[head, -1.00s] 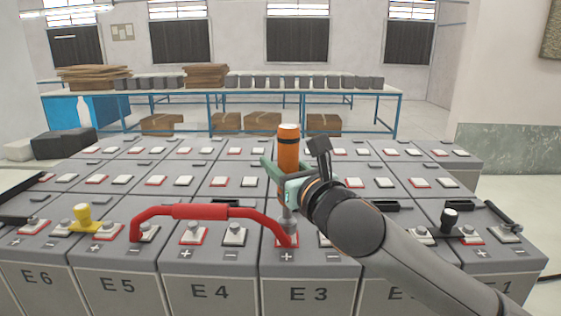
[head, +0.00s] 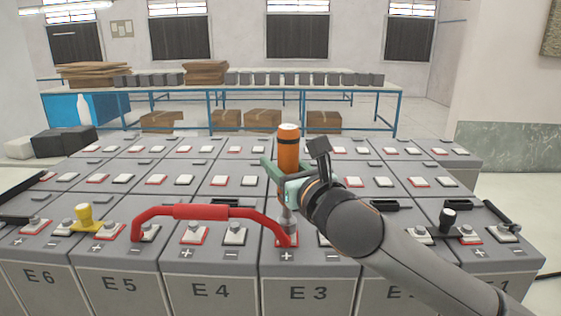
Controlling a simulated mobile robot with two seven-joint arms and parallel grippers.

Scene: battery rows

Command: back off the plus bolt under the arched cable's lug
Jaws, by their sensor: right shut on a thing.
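A red arched cable (head: 200,212) spans from a post on E5 to the plus post of E3 (head: 309,294). Its right lug sits at the E3 plus terminal, and the plus bolt there is hidden under the tool. My right gripper (head: 284,180) is shut on an orange-handled driver (head: 289,152), which stands upright with its grey socket (head: 288,222) down over that bolt. Whether the socket is fully seated cannot be told. My left gripper is not in view.
A yellow-capped connector (head: 83,215) sits between E6 and E5. A black-knobbed connector (head: 449,219) stands at the right. More battery rows lie behind, then a blue-legged table (head: 240,91) with boxes.

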